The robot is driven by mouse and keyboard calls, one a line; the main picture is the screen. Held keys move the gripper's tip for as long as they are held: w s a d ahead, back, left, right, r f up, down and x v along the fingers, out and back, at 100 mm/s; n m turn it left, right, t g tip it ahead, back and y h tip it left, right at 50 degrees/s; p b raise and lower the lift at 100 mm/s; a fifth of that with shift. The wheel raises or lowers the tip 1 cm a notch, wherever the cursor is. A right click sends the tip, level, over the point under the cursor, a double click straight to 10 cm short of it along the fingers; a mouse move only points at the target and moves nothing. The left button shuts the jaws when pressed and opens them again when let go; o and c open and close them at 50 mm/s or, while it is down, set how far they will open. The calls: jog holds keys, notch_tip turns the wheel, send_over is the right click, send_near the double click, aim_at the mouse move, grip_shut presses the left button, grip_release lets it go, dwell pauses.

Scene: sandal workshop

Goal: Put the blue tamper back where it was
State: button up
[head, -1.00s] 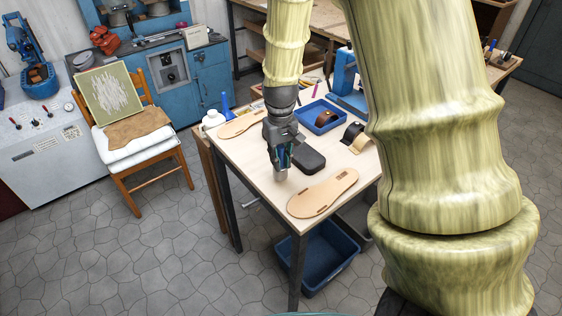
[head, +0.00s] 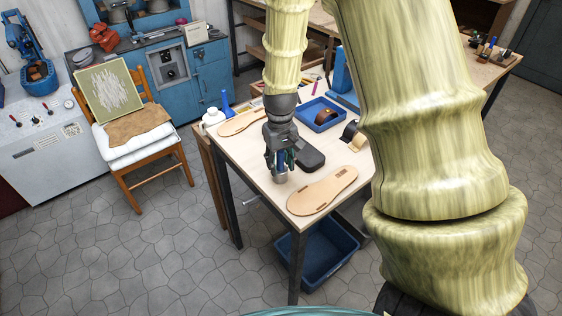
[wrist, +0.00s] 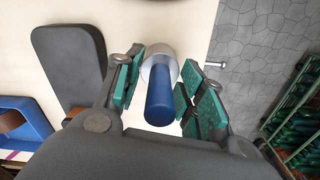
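The tamper has a blue handle (wrist: 160,98) and a silver head (wrist: 158,62). In the head view the tamper (head: 281,164) is upright, with its head at the bottom, near the left front edge of the table (head: 255,165). Gaps show between the pads and the handle, clearest on the left, so the fingers look open. In the head view my gripper (head: 281,168) partly hides the handle. The head appears to be on the tabletop; exact contact is hard to tell.
A dark grey block (head: 311,156) lies close beside my gripper; it also shows in the wrist view (wrist: 70,65). A tan sole (head: 322,190) lies in front of it, another sole (head: 240,122) farther back. A blue tray (head: 317,122) stands behind.

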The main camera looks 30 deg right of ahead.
jog(key=shift+r+b, duration=1.65)
jog(key=shift+r, duration=4.5)
